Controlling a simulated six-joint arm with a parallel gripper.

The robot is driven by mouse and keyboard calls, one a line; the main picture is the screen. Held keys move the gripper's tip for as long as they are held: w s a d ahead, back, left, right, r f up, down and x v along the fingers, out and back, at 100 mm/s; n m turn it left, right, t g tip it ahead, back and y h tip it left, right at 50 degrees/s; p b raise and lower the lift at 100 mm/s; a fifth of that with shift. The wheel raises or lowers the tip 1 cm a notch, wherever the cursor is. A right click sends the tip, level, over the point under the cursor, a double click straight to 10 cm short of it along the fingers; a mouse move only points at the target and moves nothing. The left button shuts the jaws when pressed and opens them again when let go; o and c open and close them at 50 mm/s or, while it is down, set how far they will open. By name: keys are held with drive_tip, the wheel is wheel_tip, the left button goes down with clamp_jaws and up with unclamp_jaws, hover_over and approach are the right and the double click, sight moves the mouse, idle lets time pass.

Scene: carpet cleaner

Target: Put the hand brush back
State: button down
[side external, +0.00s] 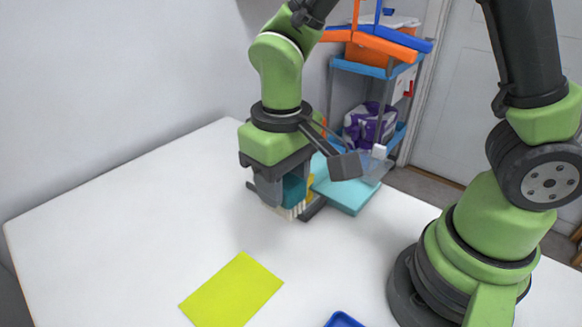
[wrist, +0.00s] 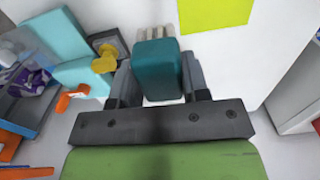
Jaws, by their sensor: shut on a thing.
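The hand brush (side external: 293,190) has a teal body and pale cream bristles. My gripper (side external: 283,198) is shut on it, with a finger on each side of the teal body. In the wrist view the brush (wrist: 157,70) sits between my two fingers (wrist: 158,92), bristles showing at its far end. The bristles point down close to the white table; I cannot tell whether they touch it. A finger and the wrist hide part of the brush in the side view.
A yellow-green sheet (side external: 232,290) lies on the table, with open white surface around it. A light teal block (side external: 347,192) is right of my gripper. Beside the brush is a dark grey piece with a yellow knob (wrist: 104,60). A blue tray (side external: 343,320) shows at the front edge.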

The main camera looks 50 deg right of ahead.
drive_tip(key=shift+f, duration=0.1)
drive_tip(key=shift+f, duration=6.65)
drive_tip(key=shift+f, duration=0.25)
drive_tip(key=c, duration=0.5)
unclamp_jaws()
drive_tip(key=shift+r, duration=0.1)
wheel_tip(320, 180, up, 9)
drive_tip(key=shift+r, duration=0.2)
drive_tip(key=s+d+r+m+t, duration=0.1)
drive_tip(key=s+d+r+t, duration=0.1)
drive_tip(key=r, duration=0.4)
drive_tip(key=s+d+r+m+t+y, duration=0.1)
drive_tip(key=s+d+r+t, duration=0.1)
drive_tip(key=r, duration=0.5)
drive_tip(key=s+d+r+m+t+y, duration=0.1)
drive_tip(key=s+d+r+t, duration=0.2)
drive_tip(key=s+r, duration=0.3)
drive_tip(key=shift+d+r+m, duration=0.15)
drive_tip(key=shift+r+m, duration=0.05)
drive_tip(key=shift+m, duration=0.1)
